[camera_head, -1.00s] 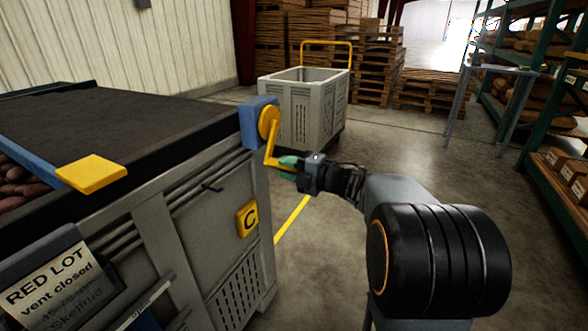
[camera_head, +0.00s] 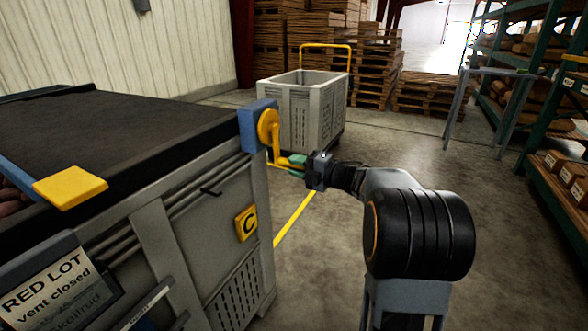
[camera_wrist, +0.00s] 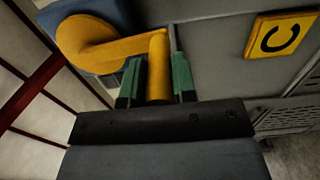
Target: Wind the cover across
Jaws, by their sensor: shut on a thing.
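The dark cover (camera_head: 110,130) lies over most of the top of the grey bin (camera_head: 185,215). A blue bar with a yellow block (camera_head: 70,187) sits at the cover's left edge. A yellow crank (camera_head: 268,130) is mounted on a blue bracket (camera_head: 250,117) at the bin's right corner. My gripper (camera_head: 298,163) is shut on the crank's handle. In the wrist view, its green fingers stand on both sides of the yellow handle (camera_wrist: 159,68). The crank arm runs down and right from its hub. The bin's contents are almost hidden.
A yellow plate marked C (camera_head: 246,223) is on the bin's side. A "RED LOT vent closed" card (camera_head: 50,285) hangs at the front. A grey cart (camera_head: 305,110) stands behind. Pallets (camera_head: 335,65) and shelving (camera_head: 550,120) are further back.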

